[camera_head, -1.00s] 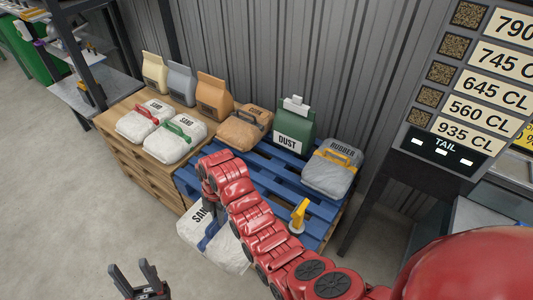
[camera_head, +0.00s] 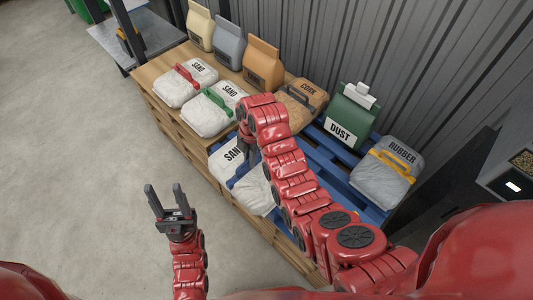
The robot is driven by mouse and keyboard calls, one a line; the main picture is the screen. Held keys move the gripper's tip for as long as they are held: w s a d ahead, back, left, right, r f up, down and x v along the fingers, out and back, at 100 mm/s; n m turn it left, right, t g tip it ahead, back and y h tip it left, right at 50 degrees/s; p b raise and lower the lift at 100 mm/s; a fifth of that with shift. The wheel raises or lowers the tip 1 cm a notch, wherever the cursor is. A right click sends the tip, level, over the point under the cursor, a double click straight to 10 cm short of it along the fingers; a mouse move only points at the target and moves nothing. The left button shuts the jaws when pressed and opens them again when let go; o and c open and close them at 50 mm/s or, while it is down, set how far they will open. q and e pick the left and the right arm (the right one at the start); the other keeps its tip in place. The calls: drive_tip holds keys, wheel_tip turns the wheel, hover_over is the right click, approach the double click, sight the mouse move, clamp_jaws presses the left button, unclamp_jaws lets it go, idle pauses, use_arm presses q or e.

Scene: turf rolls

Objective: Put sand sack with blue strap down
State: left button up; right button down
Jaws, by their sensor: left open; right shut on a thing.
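The white sand sack with a blue strap (camera_head: 256,194) hangs from or sits under my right gripper (camera_head: 245,153), at the near left part of the blue pallet (camera_head: 331,150). The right gripper is shut on its strap, and the arm hides part of the sack. I cannot tell whether the sack touches the pallet. My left gripper (camera_head: 167,200) is open and empty over the floor at lower left.
A sand sack with a red strap (camera_head: 182,87) and one with a green strap (camera_head: 213,112) lie on the wooden stack. Paper bags (camera_head: 263,65) stand behind. The cork sack (camera_head: 301,103), green dust bag (camera_head: 346,117) and rubber sack (camera_head: 384,175) are along the wall side.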

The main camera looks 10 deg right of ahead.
drive_tip(key=s+d+f+p, duration=0.1)
drive_tip(key=d+f+p, duration=0.1)
drive_tip(key=d, duration=0.5)
drive_tip(key=d+f+p, duration=0.2)
drive_tip(key=d, duration=0.6)
drive_tip(key=shift+s+d+f+p, duration=0.3)
drive_tip(key=shift+s, duration=0.1)
drive_tip(key=c, duration=0.8)
unclamp_jaws()
drive_tip(key=shift+s, duration=0.15)
drive_tip(key=shift+c, duration=0.2)
drive_tip(key=shift+f, duration=0.1)
